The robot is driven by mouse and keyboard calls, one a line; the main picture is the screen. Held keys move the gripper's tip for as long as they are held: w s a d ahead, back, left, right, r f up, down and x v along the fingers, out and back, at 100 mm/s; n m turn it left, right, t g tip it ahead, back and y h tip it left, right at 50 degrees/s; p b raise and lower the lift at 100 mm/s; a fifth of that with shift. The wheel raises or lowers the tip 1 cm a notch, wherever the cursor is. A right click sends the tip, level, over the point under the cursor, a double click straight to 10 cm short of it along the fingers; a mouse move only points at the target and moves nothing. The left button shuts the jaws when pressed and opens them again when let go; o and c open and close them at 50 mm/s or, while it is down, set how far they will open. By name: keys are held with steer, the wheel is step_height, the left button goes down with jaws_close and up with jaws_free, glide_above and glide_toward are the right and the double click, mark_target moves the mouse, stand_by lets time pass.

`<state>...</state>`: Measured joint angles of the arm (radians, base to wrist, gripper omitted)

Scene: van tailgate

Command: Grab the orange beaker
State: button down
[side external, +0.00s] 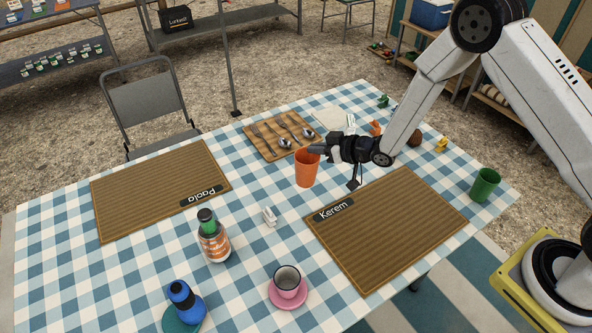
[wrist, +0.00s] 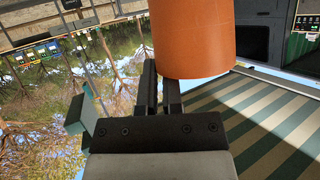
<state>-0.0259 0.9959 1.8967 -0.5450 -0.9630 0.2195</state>
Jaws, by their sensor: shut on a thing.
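The orange beaker (side external: 306,170) is upright at the middle of the checked table, beside the wooden cutlery tray (side external: 262,147). My gripper (side external: 316,150) reaches it from the right, with its fingertips at the beaker's rim. In the wrist view the fingers (wrist: 160,88) are close together and shut on the edge of the orange beaker (wrist: 192,40), which fills the top centre. Part of the rim is hidden by the fingers. I cannot tell whether its base touches the table.
The Kerem placemat (side external: 395,230) lies to the front right, the Paola placemat (side external: 150,190) to the left. A brown-labelled bottle (side external: 214,240), a pink saucer with a cup (side external: 287,284), a blue item (side external: 184,300) and a green beaker (side external: 484,185) stand around. A white clip-like item (side external: 269,216) lies near the middle.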

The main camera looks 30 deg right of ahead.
steer(key=s+d+r, duration=0.1)
steer(key=s+r, duration=0.2)
steer(key=s, duration=0.5)
steer(key=shift+s+r, duration=0.25)
steer(key=shift+r, duration=0.1)
steer(key=shift+d, duration=0.1)
